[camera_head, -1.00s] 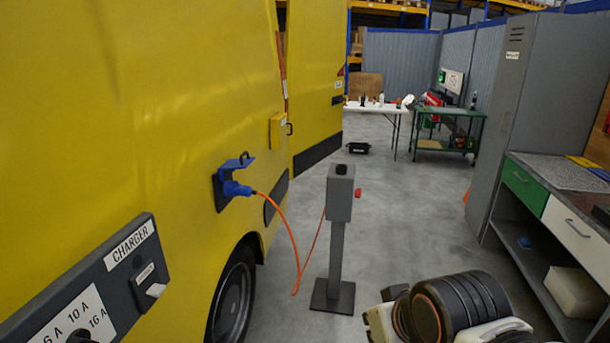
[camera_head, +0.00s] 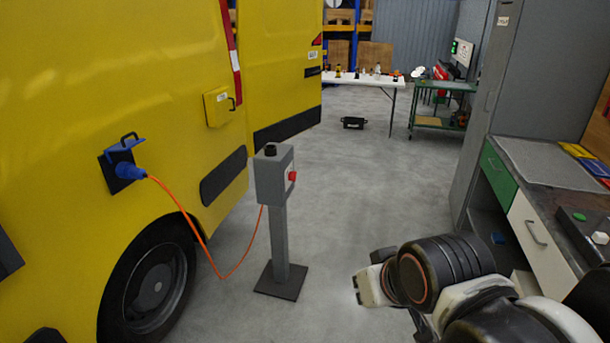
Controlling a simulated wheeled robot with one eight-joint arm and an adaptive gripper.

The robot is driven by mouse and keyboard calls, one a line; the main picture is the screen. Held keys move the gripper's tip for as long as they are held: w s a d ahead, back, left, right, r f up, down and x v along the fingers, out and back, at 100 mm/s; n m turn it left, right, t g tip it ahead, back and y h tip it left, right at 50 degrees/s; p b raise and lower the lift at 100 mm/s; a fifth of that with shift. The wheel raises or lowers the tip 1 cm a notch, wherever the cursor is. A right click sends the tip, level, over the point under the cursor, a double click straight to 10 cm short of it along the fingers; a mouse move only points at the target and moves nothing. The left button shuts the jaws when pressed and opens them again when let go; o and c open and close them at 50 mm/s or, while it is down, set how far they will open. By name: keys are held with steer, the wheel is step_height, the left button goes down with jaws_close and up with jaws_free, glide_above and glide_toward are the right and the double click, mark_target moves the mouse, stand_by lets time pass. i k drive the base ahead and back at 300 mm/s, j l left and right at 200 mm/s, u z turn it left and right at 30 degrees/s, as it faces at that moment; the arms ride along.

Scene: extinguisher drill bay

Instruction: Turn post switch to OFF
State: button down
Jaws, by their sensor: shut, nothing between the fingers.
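The grey switch post (camera_head: 280,235) stands upright on a dark square base plate on the floor, left of centre. Its box has a black knob (camera_head: 270,150) on top and a red switch (camera_head: 292,176) on its right-hand face. The switch is small here and I cannot read its position or any marking. My gripper (camera_head: 364,287) is low at the right of centre, to the right of the post and apart from it. It is shut and empty, partly hidden by my wrist.
The yellow van (camera_head: 150,80) stands on the left. An orange cable (camera_head: 200,240) hangs from its blue plug (camera_head: 130,171) towards the post. A workbench (camera_head: 535,190) is on the right, and a white table (camera_head: 350,80) is behind. Open floor lies right of and behind the post.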

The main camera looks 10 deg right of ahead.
mark_target(292, 175)
steer(key=l, duration=0.25)
steer(key=i+l, duration=0.15)
steer(key=i, duration=0.35)
steer(key=i+l+u, duration=0.15)
steer(key=i, duration=0.35)
steer(key=i+l, duration=0.3)
steer(key=i, duration=0.2)
steer(key=l, duration=0.1)
steer(key=k+u, duration=0.05)
